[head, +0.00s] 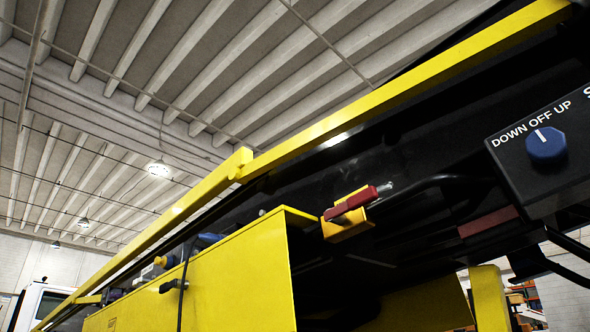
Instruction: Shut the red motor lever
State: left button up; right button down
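The red lever (352,203) sits on a small yellow bracket (346,228) under the belt loader's dark boom, right of the picture's middle. It slants up to the right, and a short metal tip shows at its upper right end. A black cable or hose runs to the right from near it. I cannot tell from this view whether the lever is open or shut. Neither of my grippers is in view.
A yellow box panel (240,277) stands left of and below the lever. A black control box with a blue knob (546,144), marked DOWN OFF UP, is at the right. A yellow rail (400,88) runs above. Dark space lies below the lever.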

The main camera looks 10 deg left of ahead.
aim_at(336, 215)
jog(key=k+j, duration=0.15)
jog(key=j, duration=0.25)
jog(key=k+j, duration=0.15)
jog(key=j, duration=0.2)
jog(key=k+j, duration=0.15)
jog(key=j, duration=0.25)
